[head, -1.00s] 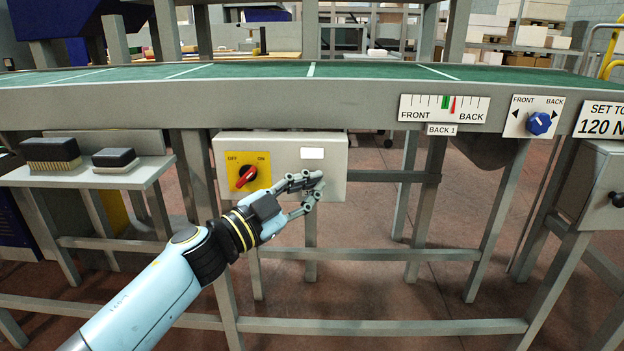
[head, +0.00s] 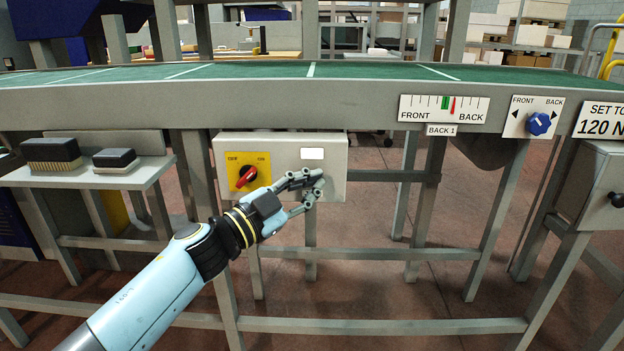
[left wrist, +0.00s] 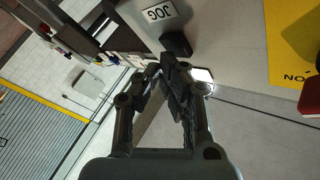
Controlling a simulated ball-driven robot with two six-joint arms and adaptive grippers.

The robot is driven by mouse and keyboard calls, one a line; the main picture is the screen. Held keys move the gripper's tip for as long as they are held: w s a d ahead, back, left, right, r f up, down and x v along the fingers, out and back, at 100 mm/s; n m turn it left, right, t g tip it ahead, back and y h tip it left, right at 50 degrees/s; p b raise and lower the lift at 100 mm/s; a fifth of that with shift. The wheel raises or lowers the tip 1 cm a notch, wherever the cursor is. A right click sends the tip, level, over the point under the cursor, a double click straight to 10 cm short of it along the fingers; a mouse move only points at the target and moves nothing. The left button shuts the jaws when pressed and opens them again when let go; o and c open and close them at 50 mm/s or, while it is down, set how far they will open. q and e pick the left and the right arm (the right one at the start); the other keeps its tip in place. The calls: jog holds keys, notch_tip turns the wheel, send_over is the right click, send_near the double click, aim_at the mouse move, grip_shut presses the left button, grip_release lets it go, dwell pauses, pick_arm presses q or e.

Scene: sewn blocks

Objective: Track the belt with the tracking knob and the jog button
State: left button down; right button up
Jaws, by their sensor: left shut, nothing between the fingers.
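The green belt (head: 250,71) runs across the head view, with pale cross lines on it. The blue tracking knob (head: 539,123) sits on a FRONT/BACK plate at the right. The scale (head: 443,109) shows a green band and a red pointer on its BACK side, with a "BACK 1" label (head: 441,130) below. The control box (head: 228,147) carries a red switch (head: 246,177) on a yellow plate. In the left wrist view, a black jog button (left wrist: 176,43) stands beside the JOG label (left wrist: 158,14). My left gripper (head: 318,180) is shut and empty, in front of the box near the button. My right gripper is not in view.
Two brushes (head: 52,154) (head: 116,160) rest on a side shelf at the left. A grey box with a black knob (head: 616,200) is at the far right, under a "SET TO 120 N" sign (head: 603,121). Frame legs and crossbars (head: 380,326) stand below the belt.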

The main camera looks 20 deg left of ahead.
pick_arm(q)
jog(key=shift+w+a, duration=0.1)
jog(key=shift+w, duration=0.3)
dwell(0.3)
jog(key=shift+s, duration=0.1)
dwell(3.4)
jog(key=shift+s+d+p, duration=0.25)
jog(key=shift+s+p, duration=0.25)
jog(key=shift+s, duration=0.2)
jog(key=s+p, duration=0.1)
jog(key=s, duration=0.1)
jog(key=s+d+p, duration=0.1)
jog(key=s, duration=0.1)
jog(key=shift+s+d, duration=0.2)
jog(key=shift+s, duration=0.2)
jog(key=shift+f, duration=0.1)
